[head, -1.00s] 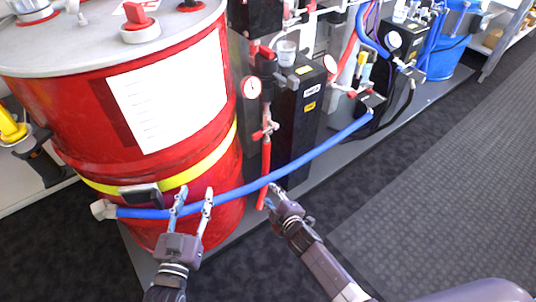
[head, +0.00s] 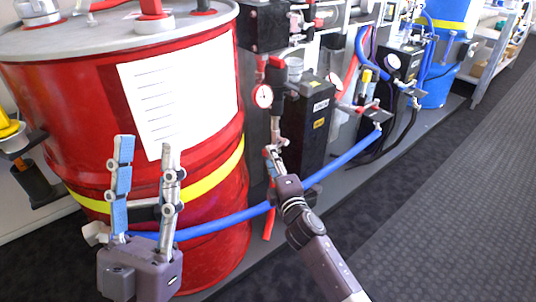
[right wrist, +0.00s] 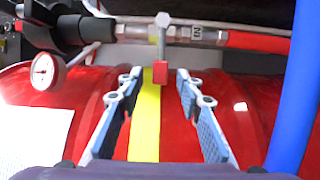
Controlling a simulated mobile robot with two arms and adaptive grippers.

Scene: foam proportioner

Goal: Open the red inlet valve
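The red inlet valve's small red handle (right wrist: 160,72) hangs on a metal stem (right wrist: 162,35) below a pipe joined to a red hose (right wrist: 255,42). My right gripper (right wrist: 158,74) is open, its fingertips on either side of the handle, with gaps on both sides. In the head view my right gripper (head: 271,153) is at the valve below the gauge and largely hides the handle. The red hose's lower end (head: 268,225) shows beneath it. My left gripper (head: 147,145) is open and empty in front of the red drum (head: 210,250).
A white-faced gauge (head: 263,96) is above the valve, beside a black unit (head: 318,110). A blue hose (head: 345,158) runs across the drum's front, passing by my right gripper. The carpet (head: 430,220) at right is clear.

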